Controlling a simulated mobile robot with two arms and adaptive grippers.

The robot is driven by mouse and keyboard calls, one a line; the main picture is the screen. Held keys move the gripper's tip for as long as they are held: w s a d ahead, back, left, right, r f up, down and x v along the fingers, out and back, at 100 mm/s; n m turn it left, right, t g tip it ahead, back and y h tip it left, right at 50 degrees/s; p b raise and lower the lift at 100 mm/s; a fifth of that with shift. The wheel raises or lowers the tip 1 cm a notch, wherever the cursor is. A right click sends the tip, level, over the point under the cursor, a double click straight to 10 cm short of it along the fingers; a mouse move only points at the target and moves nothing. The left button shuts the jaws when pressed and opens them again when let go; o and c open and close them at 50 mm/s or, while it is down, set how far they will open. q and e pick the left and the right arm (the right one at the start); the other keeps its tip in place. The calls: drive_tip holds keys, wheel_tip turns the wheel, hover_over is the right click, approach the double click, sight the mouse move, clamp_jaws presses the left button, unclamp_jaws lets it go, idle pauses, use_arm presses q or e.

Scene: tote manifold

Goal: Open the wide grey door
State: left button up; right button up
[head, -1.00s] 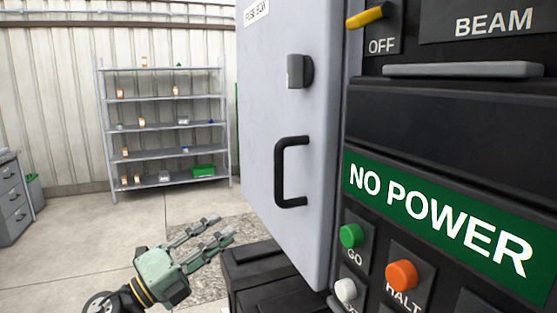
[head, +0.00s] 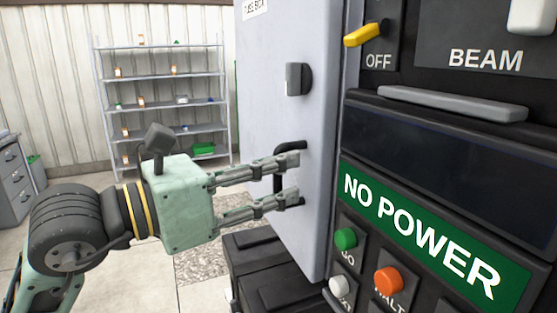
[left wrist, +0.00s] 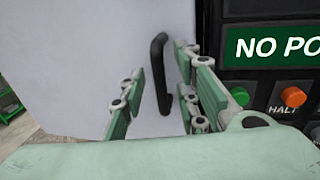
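The wide grey door (head: 270,110) with a "FUSE BOX" label stands at the centre of the head view and looks closed. It has a dark latch knob (head: 298,79) and, below it, a black bar handle (head: 278,182). The handle also shows in the left wrist view (left wrist: 160,75), upright between the fingers. My left gripper (head: 292,178) is open at the handle, with its fingers on either side of the bar. I cannot tell whether they touch it. My right gripper is not in view.
Right of the door is a black control panel with a "NO POWER" sign (head: 430,235), a green button (head: 345,239), an orange button (head: 389,281) and a yellow lever (head: 364,36). Black boxes (head: 265,270) stand below the door. A shelf rack (head: 160,92) stands far back.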

use_arm(q)
drive_tip(key=shift+w+d, duration=0.4)
drive_tip(key=shift+d, duration=0.15)
clamp_jaws()
